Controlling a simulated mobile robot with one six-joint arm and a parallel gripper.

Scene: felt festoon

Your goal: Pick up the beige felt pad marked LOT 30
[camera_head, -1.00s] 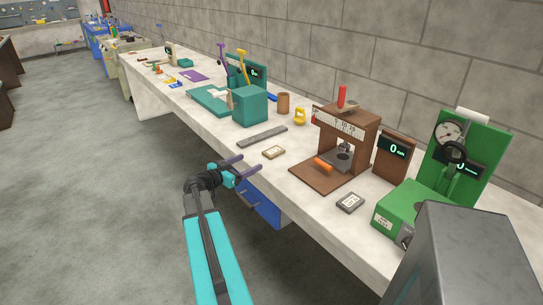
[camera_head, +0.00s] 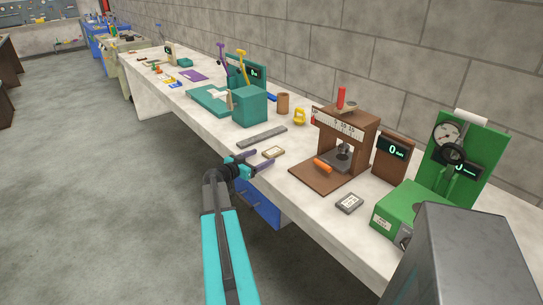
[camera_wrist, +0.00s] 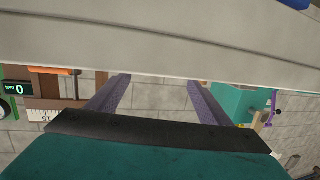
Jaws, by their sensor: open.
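A small beige pad (camera_head: 273,153) with a pale label lies flat near the front edge of the bench in the head view. Its print is too small to read. My gripper (camera_head: 264,161) is open and empty, its two purple fingers at the bench's front edge, just short of the pad. The gap between pad and fingers is hard to judge. In the wrist view my open fingers (camera_wrist: 158,80) point at the pale bench edge, and the pad does not show there.
A grey labelled pad (camera_head: 349,203) lies further right on the bench (camera_head: 310,212). A grey flat bar (camera_head: 262,137) lies behind the beige pad. A brown press (camera_head: 335,170) with an orange handle stands right, a teal box (camera_head: 250,106) behind left, a green gauge stand (camera_head: 470,160) far right.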

